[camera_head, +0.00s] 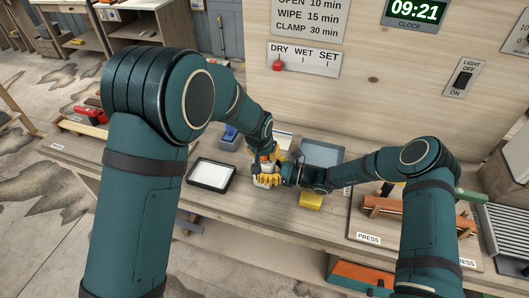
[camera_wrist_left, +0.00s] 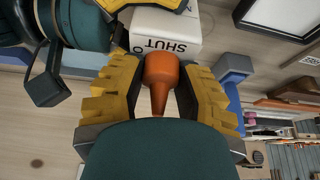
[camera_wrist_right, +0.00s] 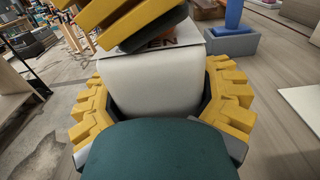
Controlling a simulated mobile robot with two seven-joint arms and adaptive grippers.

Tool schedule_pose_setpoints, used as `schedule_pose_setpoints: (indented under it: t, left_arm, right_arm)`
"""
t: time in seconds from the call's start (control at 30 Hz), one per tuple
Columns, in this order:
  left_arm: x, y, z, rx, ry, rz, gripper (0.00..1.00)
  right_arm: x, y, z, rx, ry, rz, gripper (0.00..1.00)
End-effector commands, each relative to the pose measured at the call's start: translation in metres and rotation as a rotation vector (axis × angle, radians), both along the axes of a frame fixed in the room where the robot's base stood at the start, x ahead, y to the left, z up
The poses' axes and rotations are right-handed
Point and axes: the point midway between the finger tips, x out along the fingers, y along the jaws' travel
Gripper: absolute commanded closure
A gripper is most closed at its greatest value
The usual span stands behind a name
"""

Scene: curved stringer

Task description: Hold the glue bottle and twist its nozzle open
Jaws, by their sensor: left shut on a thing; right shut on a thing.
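The white glue bottle (camera_wrist_right: 155,88) stands between the yellow fingers of my right gripper (camera_head: 268,181), which is shut on its body. Its orange nozzle (camera_wrist_left: 161,72) sits between the yellow fingers of my left gripper (camera_wrist_left: 160,88), which is shut on it from above. The word SHUT shows on the bottle's top (camera_wrist_left: 166,30) beside the nozzle in the left wrist view. In the right wrist view only the letters EN show there, the rest hidden by my left gripper's fingers. In the head view the two grippers hide most of the bottle.
A dark-framed white tray (camera_head: 211,174) lies left of the grippers on the wooden bench (camera_head: 230,212). A press station (camera_head: 368,238) stands farther right.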

Motion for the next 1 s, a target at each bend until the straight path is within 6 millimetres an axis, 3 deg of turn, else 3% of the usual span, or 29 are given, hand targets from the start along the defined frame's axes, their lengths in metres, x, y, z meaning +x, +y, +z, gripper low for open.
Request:
schedule_pose_setpoints:
  t: [0.4, 0.43, 0.5, 0.83, 1.0]
  left_arm:
    - [-0.001, 0.0, -0.002, 0.001, 0.003, 0.007, 1.0]
    - [-0.001, 0.0, -0.002, 0.001, 0.002, 0.007, 0.57]
    - [0.0, 0.0, -0.001, 0.0, 0.002, 0.006, 0.33]
    - [0.0, 0.0, 0.001, 0.0, 0.0, 0.005, 0.33]
    - [-0.006, 0.001, 0.017, -0.001, -0.003, 0.004, 0.33]
  right_arm:
    - [-0.001, 0.002, 0.002, 0.005, -0.003, 0.004, 0.75]
    - [-0.001, 0.002, 0.002, 0.005, -0.003, 0.004, 0.75]
    - [-0.001, 0.002, 0.002, 0.005, -0.003, 0.004, 0.75]
    - [0.0, 0.001, 0.001, 0.003, -0.002, 0.001, 0.75]
    - [0.0, 0.001, 0.001, 0.003, -0.002, 0.001, 0.75]
